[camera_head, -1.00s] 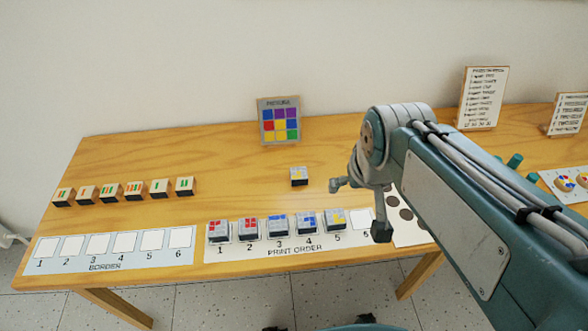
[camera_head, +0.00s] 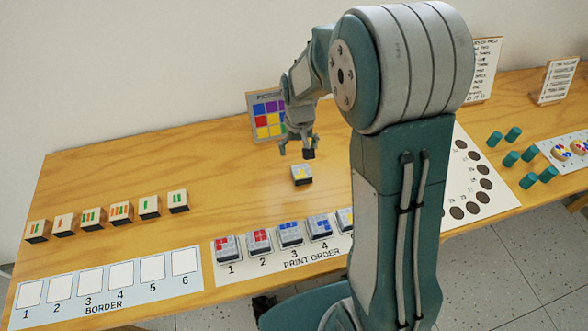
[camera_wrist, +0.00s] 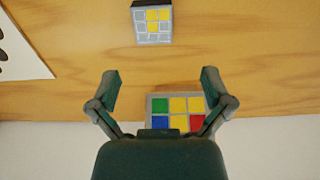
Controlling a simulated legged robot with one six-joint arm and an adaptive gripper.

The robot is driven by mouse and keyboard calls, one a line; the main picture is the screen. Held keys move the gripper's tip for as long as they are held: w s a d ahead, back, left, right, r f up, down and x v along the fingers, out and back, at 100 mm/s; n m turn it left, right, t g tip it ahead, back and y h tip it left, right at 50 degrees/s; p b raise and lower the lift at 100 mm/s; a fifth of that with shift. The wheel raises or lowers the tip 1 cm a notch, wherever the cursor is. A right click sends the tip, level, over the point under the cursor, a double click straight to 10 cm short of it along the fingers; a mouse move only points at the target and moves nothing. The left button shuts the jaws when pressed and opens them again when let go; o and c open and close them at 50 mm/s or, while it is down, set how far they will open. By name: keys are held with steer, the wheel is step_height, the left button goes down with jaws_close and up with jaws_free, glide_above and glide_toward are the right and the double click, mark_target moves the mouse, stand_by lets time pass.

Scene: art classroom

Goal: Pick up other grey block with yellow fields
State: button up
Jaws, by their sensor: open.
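A grey block with yellow fields (camera_head: 302,175) stands alone on the wooden table, behind the print order strip. It also shows in the wrist view (camera_wrist: 153,22), beyond the fingertips near the top edge. My gripper (camera_head: 298,153) is open and empty, above and just behind this block in the head view. In the wrist view my gripper (camera_wrist: 156,82) has its two fingers wide apart, with nothing between them. Another grey block with yellow (camera_head: 345,219) sits on the print order strip (camera_head: 225,276), partly hidden by my arm.
Several grey blocks with red or blue fields (camera_head: 259,241) stand on the strip. A colour grid picture (camera_head: 267,105) leans at the wall behind my gripper. Striped blocks (camera_head: 121,212) and the border strip (camera_head: 60,311) lie left. Table left of the lone block is clear.

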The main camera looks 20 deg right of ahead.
glide_above(301, 171)
steer(key=f, duration=0.4)
steer(key=shift+d+f, duration=0.1)
steer(key=shift+d, duration=0.1)
steer(key=f, duration=0.5)
steer(key=shift+a+f, duration=0.3)
steer(key=shift+f, duration=0.05)
steer(key=shift+d+f, duration=0.1)
steer(key=shift+d, duration=0.15)
steer(key=c, duration=0.9)
steer(key=shift+a, duration=0.15)
steer(key=shift+c, duration=0.7)
